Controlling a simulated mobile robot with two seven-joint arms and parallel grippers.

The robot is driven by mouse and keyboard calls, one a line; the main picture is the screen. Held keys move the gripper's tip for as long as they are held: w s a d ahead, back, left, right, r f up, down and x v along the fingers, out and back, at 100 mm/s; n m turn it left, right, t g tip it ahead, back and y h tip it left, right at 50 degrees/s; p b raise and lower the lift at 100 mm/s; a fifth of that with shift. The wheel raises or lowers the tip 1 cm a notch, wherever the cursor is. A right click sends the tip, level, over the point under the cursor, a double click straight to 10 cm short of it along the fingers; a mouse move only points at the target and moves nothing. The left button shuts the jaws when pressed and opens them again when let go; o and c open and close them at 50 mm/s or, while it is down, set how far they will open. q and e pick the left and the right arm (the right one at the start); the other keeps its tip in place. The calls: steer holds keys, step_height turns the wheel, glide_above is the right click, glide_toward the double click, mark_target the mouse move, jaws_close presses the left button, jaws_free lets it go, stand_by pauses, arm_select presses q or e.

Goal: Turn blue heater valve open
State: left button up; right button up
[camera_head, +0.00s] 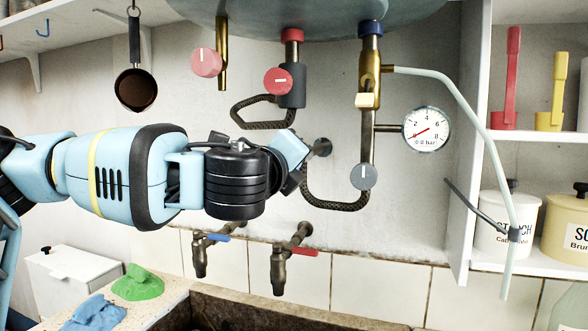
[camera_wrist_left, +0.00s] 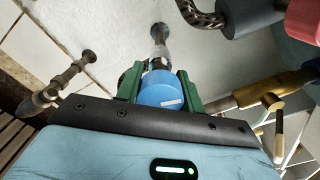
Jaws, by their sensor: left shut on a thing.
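The blue heater valve knob (camera_wrist_left: 162,88) shows in the left wrist view, a round blue cap with a short white mark on its face. The mark lies nearly level in that view. A metal pipe fitting (camera_wrist_left: 159,42) is behind the knob, by the pale wall. My left gripper (camera_wrist_left: 159,84) is shut on the knob, with one green finger on each side. In the head view my left gripper's light blue body (camera_head: 291,150) reaches the wall fitting (camera_head: 321,147) from the left. The knob and fingertips are hidden there.
Red knobs (camera_head: 277,81), a grey knob (camera_head: 363,177) and a pressure gauge (camera_head: 427,129) are on pipes under the tank. A braided hose (camera_head: 335,205) hangs close to my gripper. Two taps (camera_head: 279,270) are below. Shelves (camera_head: 470,200) stand at the right.

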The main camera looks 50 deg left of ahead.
arm_select(q)
steer(key=shift+n+b, duration=0.4)
steer(key=shift+n, duration=1.2)
steer(key=o, duration=1)
steer(key=v, duration=0.7)
steer(key=shift+s+d+b, duration=0.15)
steer(key=shift+s+b, duration=0.2)
steer(key=shift+b, duration=0.05)
